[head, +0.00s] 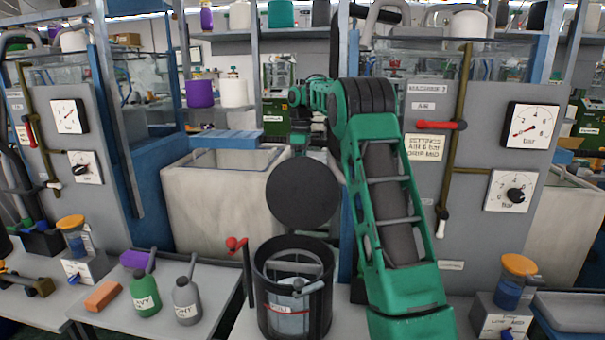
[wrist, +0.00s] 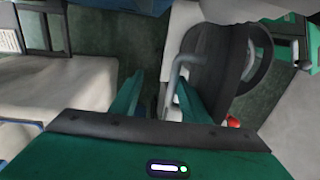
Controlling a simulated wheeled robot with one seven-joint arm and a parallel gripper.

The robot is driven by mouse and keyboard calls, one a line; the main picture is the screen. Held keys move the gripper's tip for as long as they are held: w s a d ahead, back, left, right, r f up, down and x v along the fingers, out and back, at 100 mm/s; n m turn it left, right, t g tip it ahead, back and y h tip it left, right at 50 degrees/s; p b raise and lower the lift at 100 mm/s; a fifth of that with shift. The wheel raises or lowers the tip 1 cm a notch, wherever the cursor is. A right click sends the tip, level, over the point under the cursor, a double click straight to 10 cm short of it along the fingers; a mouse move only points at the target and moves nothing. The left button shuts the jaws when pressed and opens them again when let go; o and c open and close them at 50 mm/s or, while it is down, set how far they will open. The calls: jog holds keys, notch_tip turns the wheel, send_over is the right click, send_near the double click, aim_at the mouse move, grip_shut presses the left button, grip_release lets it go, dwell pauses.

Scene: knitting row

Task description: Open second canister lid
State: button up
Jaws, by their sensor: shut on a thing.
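A dark, open-topped canister (head: 262,290) stands on the front bench in the head view, with a pale labelled thing inside. Its round dark lid (head: 305,193) stands raised and nearly upright above the far rim, its flat face toward the head camera. In the wrist view the lid (wrist: 222,65) shows edge-on with a grey loop handle (wrist: 175,72). My gripper (wrist: 160,80) has its green fingers either side of this handle, shut on it. In the head view the gripper is mostly hidden behind the lid; my green arm arches over from the right.
A red-knobbed lever (head: 236,243) stands left of the canister. A green bottle (head: 146,297) and grey bottle (head: 186,302) stand on the left bench beside an orange block (head: 102,296). A pale vat (head: 190,200) is behind. The machine panel (head: 425,200) stands to the right.

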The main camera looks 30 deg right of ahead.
jog(key=shift+w+d+f, duration=0.1)
jog(key=shift+d+f, duration=0.15)
jog(key=shift+d, duration=0.3)
jog(key=o, duration=0.7)
jog(key=shift+w+d+r, duration=0.1)
jog(key=shift+w+r, duration=0.8)
jog(key=shift+w, duration=0.15)
jog(key=shift+c, duration=0.2)
jog(key=r, duration=0.3)
jog(key=s+r, duration=0.1)
jog(key=r, duration=0.5)
jog(key=shift+s+a, duration=0.25)
jog(key=shift+a, duration=0.1)
jog(key=c, duration=0.7)
jog(key=shift+o, duration=0.2)
jog(key=shift+a+r, duration=0.1)
jog(key=shift+r, duration=0.1)
jog(key=shift+s, duration=0.1)
